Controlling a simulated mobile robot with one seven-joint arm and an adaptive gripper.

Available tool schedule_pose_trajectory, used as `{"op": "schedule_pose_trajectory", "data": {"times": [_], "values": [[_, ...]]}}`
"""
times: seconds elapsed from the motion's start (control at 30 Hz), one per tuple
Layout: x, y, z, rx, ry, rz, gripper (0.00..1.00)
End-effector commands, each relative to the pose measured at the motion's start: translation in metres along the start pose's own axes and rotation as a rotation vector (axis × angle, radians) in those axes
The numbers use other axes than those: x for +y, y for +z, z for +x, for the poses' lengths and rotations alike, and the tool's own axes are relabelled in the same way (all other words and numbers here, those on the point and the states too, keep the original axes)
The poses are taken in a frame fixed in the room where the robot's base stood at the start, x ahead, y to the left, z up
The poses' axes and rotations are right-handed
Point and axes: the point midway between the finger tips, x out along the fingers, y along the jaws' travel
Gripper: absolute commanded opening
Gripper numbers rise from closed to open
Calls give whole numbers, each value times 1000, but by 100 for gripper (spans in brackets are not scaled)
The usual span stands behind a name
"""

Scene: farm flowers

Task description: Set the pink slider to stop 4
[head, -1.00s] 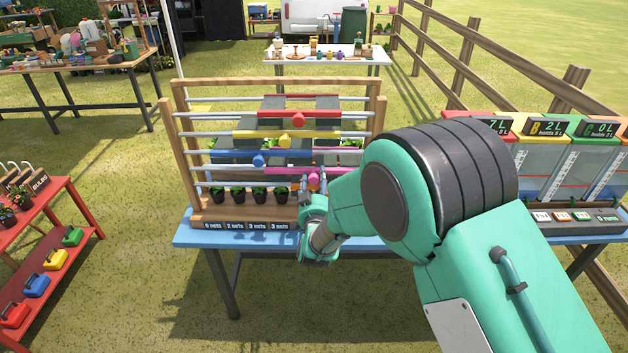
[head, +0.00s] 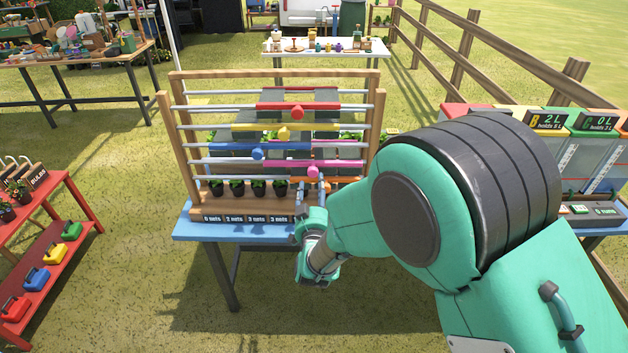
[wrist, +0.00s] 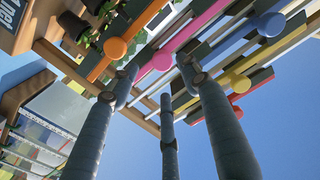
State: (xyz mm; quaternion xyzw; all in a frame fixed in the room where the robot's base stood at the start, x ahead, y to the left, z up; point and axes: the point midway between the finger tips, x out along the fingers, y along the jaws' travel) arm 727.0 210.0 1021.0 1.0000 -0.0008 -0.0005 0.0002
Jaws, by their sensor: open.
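The pink slider shows in the head view as a pink bar (head: 345,166) with a round knob (head: 313,171), on a lower rod of the wooden rack, right of centre. In the wrist view its pink knob (wrist: 160,61) lies just beyond and between the fingers, its bar running up to the right. My gripper (wrist: 160,76) has its fingers spread and empty, apart from the knob as far as I can tell. In the head view my gripper (head: 298,200) is low in front of the rack, below the pink knob. Stop marks are not readable.
The rack (head: 165,130) also carries red (head: 297,112), yellow (head: 284,132), blue (head: 257,153) and orange sliders (wrist: 115,47). The orange knob is close to the fingers in the wrist view. Several potted plants (head: 236,187) stand at its base. Water tanks (head: 590,155) stand at right.

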Motion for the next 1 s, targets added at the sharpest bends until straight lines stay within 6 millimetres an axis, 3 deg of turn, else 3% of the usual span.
{"op": "schedule_pose_trajectory", "data": {"times": [0.1,0.33,1.0], "values": [[-1,0,-18,0,-1,0,47],[0,0,-39,0,0,0,47],[1,0,-42,-3,0,2,47]]}}
